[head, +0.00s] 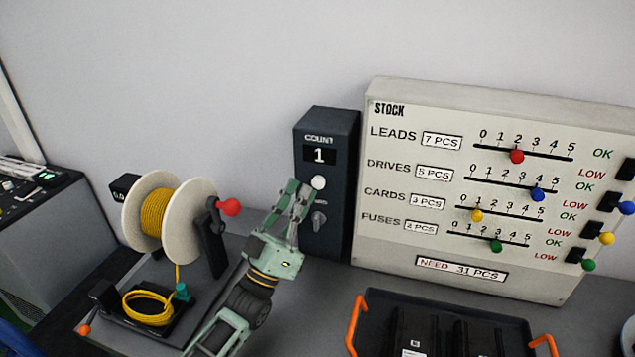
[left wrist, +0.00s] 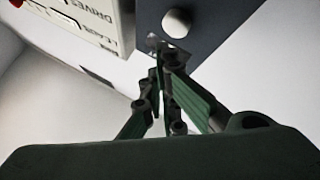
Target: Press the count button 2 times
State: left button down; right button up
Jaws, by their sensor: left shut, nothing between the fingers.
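The dark count box (head: 310,150) stands upright against the wall, and its display (head: 319,155) reads 1. A round white button (head: 318,183) sits below the display, with a grey knob (head: 317,221) lower down. My left gripper (head: 301,186) is shut and empty, its fingertips just left of the white button in the head view. In the left wrist view the button (left wrist: 177,22) shows beyond the fingertips (left wrist: 157,45); I cannot tell whether they touch the box. My right gripper is not in view.
The stock board (head: 430,254) with coloured sliders stands right of the count box. A cable reel (head: 190,215) with yellow cord stands left of my arm. A black tray (head: 375,301) with orange handles lies in front of the board.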

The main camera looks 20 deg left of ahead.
pick_arm(q)
jog(key=s+p, duration=0.1)
jog(key=s, duration=0.3)
jog(key=shift+a, duration=0.1)
dwell(1.9)
